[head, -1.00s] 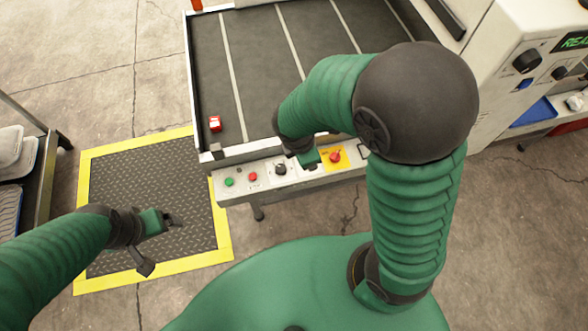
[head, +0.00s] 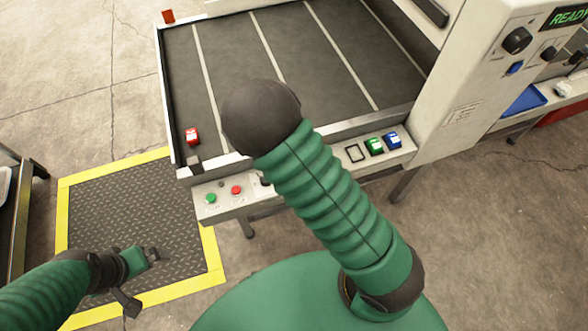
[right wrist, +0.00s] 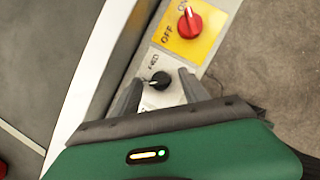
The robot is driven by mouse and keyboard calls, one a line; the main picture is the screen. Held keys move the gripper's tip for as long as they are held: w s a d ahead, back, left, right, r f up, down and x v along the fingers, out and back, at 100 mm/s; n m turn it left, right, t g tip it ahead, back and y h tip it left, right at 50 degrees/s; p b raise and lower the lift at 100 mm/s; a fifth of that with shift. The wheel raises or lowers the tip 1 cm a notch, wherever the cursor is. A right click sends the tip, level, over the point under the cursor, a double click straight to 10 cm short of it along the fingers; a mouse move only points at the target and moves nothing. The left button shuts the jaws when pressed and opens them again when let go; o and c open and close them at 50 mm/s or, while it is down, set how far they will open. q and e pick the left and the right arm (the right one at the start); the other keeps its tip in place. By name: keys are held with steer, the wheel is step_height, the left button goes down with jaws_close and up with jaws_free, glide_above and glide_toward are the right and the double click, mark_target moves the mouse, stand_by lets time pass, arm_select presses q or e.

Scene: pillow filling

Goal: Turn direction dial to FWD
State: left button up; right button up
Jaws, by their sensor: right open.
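A black dial (right wrist: 159,80) with a pointer knob sits on a pale panel in the right wrist view. Small lettering beside it is too small to read surely. My right gripper (right wrist: 160,76) is open, with one finger on each side of the dial. I cannot tell whether the fingers touch it. In the head view my own arm hides the right gripper and most of this part of the control panel (head: 226,206). My left gripper (head: 151,253) hangs empty above the floor mat at the left; its jaw opening is unclear.
A red rotary switch (right wrist: 190,22) on a yellow OFF plate sits beside the dial. A green button (head: 211,198) and a red button (head: 236,190) are at the panel's left end. Green (head: 374,146) and blue (head: 393,140) switches are at its right. The conveyor bed (head: 275,60) lies behind.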

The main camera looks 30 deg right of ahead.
steer(key=shift+w+f, duration=0.1)
steer(key=shift+f, duration=0.05)
steer(key=shift+c, duration=0.7)
jaws_close()
